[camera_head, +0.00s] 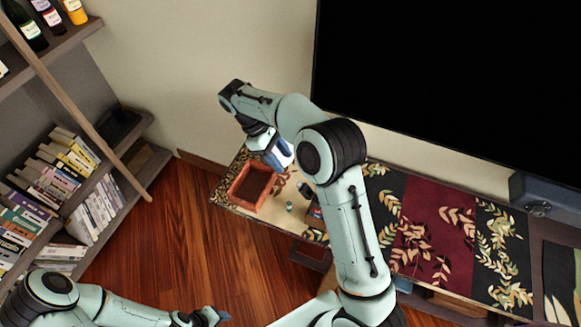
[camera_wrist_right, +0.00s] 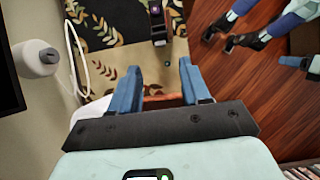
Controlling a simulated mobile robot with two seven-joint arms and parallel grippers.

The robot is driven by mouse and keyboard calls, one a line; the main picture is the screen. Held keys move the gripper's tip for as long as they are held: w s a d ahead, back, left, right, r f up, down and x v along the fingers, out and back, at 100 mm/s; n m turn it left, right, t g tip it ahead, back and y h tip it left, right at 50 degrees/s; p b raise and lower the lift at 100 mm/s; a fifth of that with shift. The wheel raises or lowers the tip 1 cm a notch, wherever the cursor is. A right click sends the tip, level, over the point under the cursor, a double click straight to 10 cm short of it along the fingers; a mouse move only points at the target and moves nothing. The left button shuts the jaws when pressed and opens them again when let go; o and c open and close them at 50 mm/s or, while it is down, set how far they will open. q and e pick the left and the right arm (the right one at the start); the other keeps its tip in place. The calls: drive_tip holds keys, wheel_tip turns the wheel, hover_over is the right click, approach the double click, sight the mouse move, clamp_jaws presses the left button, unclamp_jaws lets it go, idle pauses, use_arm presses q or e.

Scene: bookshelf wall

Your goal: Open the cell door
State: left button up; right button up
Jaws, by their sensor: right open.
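A low cabinet (camera_head: 268,227) with a patterned runner stands along the wall under the large black screen. A dark brown panel or open compartment (camera_head: 311,256) shows at its front edge, partly behind my right arm. I cannot tell whether this is the cell door. My right gripper (camera_head: 281,157) is above the left end of the cabinet top, close to the red box. In the right wrist view its two blue fingers (camera_wrist_right: 161,80) are apart with nothing between them. My left gripper (camera_head: 212,316) is low over the floor, and its fingers are too small to read.
An open-topped red box (camera_head: 251,187) and a small green item (camera_head: 290,206) are on the cabinet top. A bookshelf (camera_head: 85,160) fills the left side. The black screen (camera_head: 450,75) hangs at the right. Wooden floor (camera_head: 190,235) between them is clear.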

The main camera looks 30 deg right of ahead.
drive_tip(key=v, duration=0.3)
drive_tip(key=shift+a+r, duration=0.1)
drive_tip(key=shift+r, duration=0.15)
drive_tip(key=shift+w, duration=0.15)
drive_tip(key=s+a+f+m+y, duration=0.1)
drive_tip(key=s+a+f+y, duration=0.1)
drive_tip(key=f, duration=0.6)
drive_tip(key=s+a+f+m+t+y, duration=0.1)
drive_tip(key=s+f, duration=0.2)
drive_tip(key=f, duration=0.5)
drive_tip(key=s+a+f+y, duration=0.2)
drive_tip(key=f, duration=0.7)
drive_tip(key=s+a+f+m+t+y, duration=0.1)
drive_tip(key=s+f+m, duration=0.3)
drive_tip(key=s, duration=0.4)
drive_tip(key=s+a+f+m+t+y, duration=0.1)
drive_tip(key=s+a+f+m+t, duration=0.1)
drive_tip(key=s+f+m, duration=0.3)
drive_tip(key=s+a+f, duration=0.1)
drive_tip(key=s, duration=0.3)
drive_tip(key=shift+s+m+t+y, duration=0.3)
drive_tip(key=shift+s+t, duration=0.05)
drive_tip(key=shift+t, duration=0.05)
